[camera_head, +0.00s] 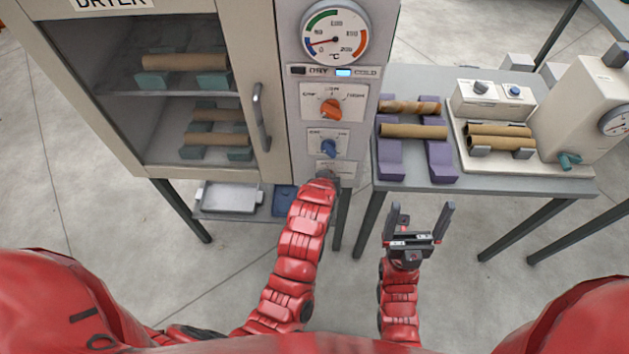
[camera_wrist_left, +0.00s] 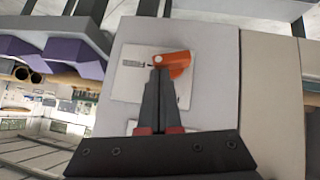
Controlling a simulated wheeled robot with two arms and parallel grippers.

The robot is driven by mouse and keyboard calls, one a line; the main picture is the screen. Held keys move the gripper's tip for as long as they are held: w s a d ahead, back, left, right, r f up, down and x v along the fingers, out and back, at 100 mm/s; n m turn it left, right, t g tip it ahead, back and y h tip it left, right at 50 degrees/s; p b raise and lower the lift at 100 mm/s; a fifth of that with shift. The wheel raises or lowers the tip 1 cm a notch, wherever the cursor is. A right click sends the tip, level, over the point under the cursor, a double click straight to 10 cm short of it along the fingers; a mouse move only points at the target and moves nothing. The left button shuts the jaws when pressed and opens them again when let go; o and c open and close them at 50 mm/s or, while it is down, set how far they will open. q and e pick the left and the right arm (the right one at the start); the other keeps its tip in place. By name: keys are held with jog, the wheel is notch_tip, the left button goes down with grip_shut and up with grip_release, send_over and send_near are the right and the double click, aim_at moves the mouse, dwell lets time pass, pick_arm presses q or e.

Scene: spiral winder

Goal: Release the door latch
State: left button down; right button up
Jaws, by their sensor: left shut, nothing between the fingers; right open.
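An orange lever (camera_wrist_left: 172,62) sits on a white labelled plate (camera_wrist_left: 130,88) in the left wrist view. It seems to be the latch on the lowest plate (camera_head: 338,168) of the dryer's control panel, where my arm hides most of it in the head view. My left gripper (camera_wrist_left: 158,76) is shut and empty, its fingertips overlapping the lever's lower edge in that view; I cannot tell whether they touch it. The dryer door (camera_head: 232,60) looks closed, with a grey handle (camera_head: 261,117). My right gripper (camera_head: 421,218) is open and empty in front of the right table.
Above the lowest plate are a blue knob (camera_head: 329,148), an orange dial (camera_head: 331,109) and a gauge (camera_head: 335,38). The table (camera_head: 480,185) at right carries purple stands (camera_head: 389,158) with tubes and a winder (camera_head: 580,105). Floor between dryer and table is narrow.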

pick_arm(q)
jog(key=shift+r, duration=0.1)
dwell(0.3)
jog(key=shift+d+r+p, duration=0.1)
jog(key=shift+r+p, duration=0.2)
jog(key=shift+r, duration=0.35)
